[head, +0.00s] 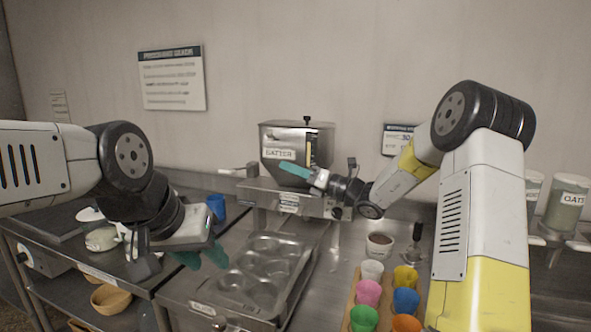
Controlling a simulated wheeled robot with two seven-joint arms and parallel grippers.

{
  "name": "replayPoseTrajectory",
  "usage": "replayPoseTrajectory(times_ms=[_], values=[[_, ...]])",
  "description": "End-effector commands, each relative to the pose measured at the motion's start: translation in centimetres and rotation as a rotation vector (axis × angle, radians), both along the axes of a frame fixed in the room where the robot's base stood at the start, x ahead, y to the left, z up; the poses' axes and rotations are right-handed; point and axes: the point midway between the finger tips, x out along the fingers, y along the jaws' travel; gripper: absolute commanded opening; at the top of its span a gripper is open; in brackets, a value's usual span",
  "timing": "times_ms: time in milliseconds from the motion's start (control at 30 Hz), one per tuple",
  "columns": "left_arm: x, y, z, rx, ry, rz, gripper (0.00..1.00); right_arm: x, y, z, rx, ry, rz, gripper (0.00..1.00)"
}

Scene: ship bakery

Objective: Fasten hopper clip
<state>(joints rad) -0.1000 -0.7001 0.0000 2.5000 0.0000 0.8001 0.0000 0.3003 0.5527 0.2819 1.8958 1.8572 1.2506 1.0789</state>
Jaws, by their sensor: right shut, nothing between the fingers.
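The metal hopper (270,136) with a "BATTER" label stands against the back wall on a metal dispenser body (262,196). A small black knob (307,120) sticks up from its top, and a narrow yellowish strip (309,152) shows on its right part. I cannot tell which part is the clip. My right gripper (291,169) is shut and empty, with its teal fingertips in front of the hopper, just below the label. I cannot tell whether they touch it. My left gripper (202,259) has its teal fingers apart, pointing down over the counter left of the muffin tin.
A muffin tin (224,284) lies below the dispenser. Coloured cups, including a pink one (368,291), stand on a wooden board right of it. A brown-filled cup (380,245), blue cup (217,206) and jars (567,203) stand nearby. Wall signs (172,80) hang behind.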

Motion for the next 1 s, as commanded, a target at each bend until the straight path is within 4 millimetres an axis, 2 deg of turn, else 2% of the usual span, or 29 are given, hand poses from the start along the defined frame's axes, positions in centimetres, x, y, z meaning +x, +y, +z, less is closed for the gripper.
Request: replayPoseTrajectory(times_ms=[100, 267, 400, 500, 1000], values=[[0.0, 0.0, 0.0, 0.000, 0.000, 0.000, 0.36, 1.2, 2.5, 0.5, 0.001, -0.001, 0.004, 0.00], [0.0, 0.0, 0.0, 0.000, 0.000, 0.000, 0.36, 2.7, 5.3, 1.2, 0.000, -0.001, 0.003, 0.00], [0.0, 0.0, 0.0, 0.000, 0.000, 0.000, 0.36, 3.7, 4.4, 3.4, 0.000, -0.004, -0.002, 0.00], [0.0, 0.0, 0.0, 0.000, 0.000, 0.000, 0.36, 4.2, 4.3, 4.1, 0.000, -0.003, 0.000, 0.00], [0.0, 0.0, 0.0, 0.000, 0.000, 0.000, 0.36, 4.5, 4.1, 4.6, 0.001, 0.002, 0.000, 0.00]])
